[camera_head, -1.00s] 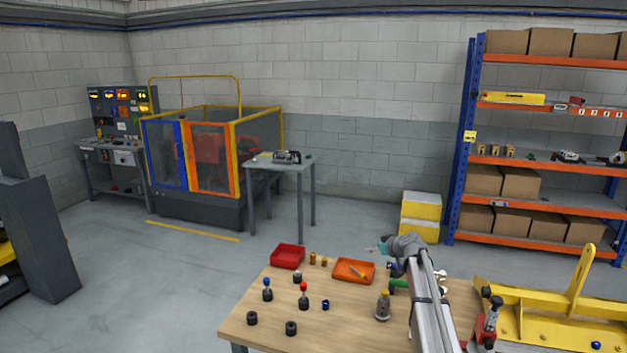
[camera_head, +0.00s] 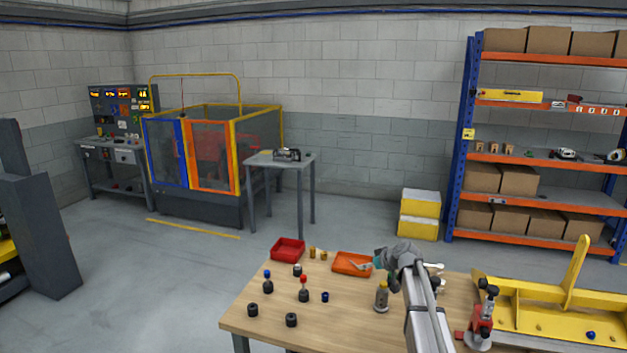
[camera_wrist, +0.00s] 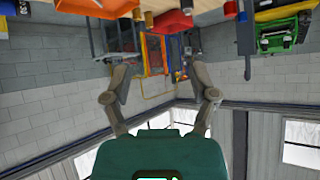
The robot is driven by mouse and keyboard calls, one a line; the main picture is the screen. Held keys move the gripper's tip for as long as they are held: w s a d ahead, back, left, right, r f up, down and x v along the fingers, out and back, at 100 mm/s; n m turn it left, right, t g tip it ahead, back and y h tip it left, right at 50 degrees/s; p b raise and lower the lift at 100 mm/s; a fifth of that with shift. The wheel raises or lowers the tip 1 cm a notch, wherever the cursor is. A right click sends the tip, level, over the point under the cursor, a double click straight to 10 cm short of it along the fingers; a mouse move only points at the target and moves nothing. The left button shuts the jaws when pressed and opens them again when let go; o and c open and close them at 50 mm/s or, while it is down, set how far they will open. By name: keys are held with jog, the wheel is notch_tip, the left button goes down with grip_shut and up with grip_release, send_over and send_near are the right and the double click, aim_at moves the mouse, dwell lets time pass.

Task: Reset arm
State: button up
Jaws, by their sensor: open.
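My arm reaches over the wooden table (camera_head: 350,315) in the head view, and my gripper (camera_head: 370,264) is at its far end, partly hidden by my wrist. In the wrist view, my gripper (camera_wrist: 161,78) has its two fingers spread apart with nothing between them. The wrist picture is upside down, with the table's things along its top edge. In the head view, the gripper overlaps the right end of an orange tray (camera_head: 345,258); I cannot tell whether they touch.
A red tray (camera_head: 288,250), small red- and blue-topped parts, black rings and a metal cylinder (camera_head: 381,298) stand on the table. A yellow fixture (camera_head: 560,305) is at right. A blue and orange shelf (camera_head: 545,158) stands behind.

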jog(key=s+f+m+g+h+b, duration=0.2)
jog(key=s+f, duration=0.3)
jog(key=s, duration=0.7)
jog(key=s+a+f+m+g+h+b, duration=0.1)
jog(key=s+f+m+g+h+b, duration=0.1)
jog(key=s, duration=1.1)
jog(key=s+f+m+g+h+b, duration=0.2)
jog(key=s+f, duration=0.5)
jog(key=s, duration=0.6)
jog(key=shift+s+a+f+g+b, duration=0.15)
jog(key=shift+a+f+g+b, duration=0.2)
jog(key=shift+g+b, duration=0.6)
jog(key=shift+g+p, duration=0.25)
jog(key=shift+p, duration=0.05)
jog(key=shift+c, duration=1.1)
jog(key=shift+a, duration=0.1)
